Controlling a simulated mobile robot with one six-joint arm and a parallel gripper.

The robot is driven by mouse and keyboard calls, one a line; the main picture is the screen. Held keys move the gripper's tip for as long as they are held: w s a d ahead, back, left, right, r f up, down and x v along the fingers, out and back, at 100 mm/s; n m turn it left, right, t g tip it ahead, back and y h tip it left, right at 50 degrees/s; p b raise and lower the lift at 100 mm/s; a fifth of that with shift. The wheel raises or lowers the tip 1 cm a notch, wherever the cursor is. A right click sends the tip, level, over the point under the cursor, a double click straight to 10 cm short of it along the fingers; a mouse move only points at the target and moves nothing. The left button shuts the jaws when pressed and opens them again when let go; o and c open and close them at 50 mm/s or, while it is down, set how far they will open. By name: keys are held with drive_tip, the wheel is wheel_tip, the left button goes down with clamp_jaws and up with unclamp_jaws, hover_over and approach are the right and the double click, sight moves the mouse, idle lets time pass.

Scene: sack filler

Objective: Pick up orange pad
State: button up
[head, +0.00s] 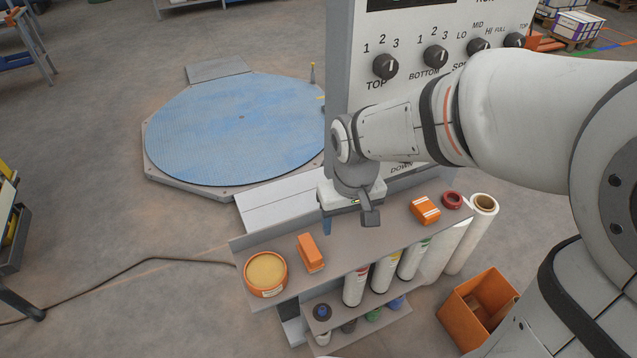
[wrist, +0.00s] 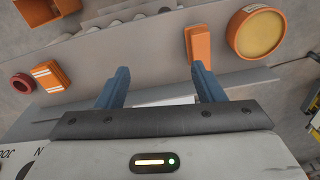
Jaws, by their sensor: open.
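An orange pad (head: 310,253), a narrow block with a raised upper part, lies on the grey shelf (head: 345,248), just right of a round orange tub (head: 265,273) with a yellow filling. In the wrist view the pad (wrist: 198,45) is at the upper right, beside the tub (wrist: 258,33). My gripper (head: 349,214) is above the shelf's back edge, to the right of the pad and apart from it. In the wrist view its blue fingers (wrist: 158,72) are spread with nothing between them. The right fingertip overlaps the pad's near end in the picture.
An orange box with white stripes (head: 425,209), a red ring (head: 452,200) and white rolls (head: 472,235) are at the shelf's right. Cartridges (head: 383,272) stand in front. The control panel (head: 400,110) rises behind. An orange bin (head: 478,305) stands on the floor. The mid-shelf top is clear.

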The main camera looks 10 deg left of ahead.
drive_tip(key=n, duration=0.2)
hover_over(309, 247)
drive_tip(key=shift+g, duration=0.4)
drive_tip(key=f, duration=0.4)
drive_tip(key=shift+s+d+f, duration=0.1)
drive_tip(key=shift+d+f, duration=0.05)
drive_tip(key=shift+d, duration=0.2)
drive_tip(key=f, duration=0.7)
drive_tip(key=shift+a+f, duration=0.3)
drive_tip(key=shift+f, duration=0.1)
drive_tip(key=c, duration=1.1)
drive_tip(key=shift+r, duration=0.1)
wheel_tip(309, 247, up, 10)
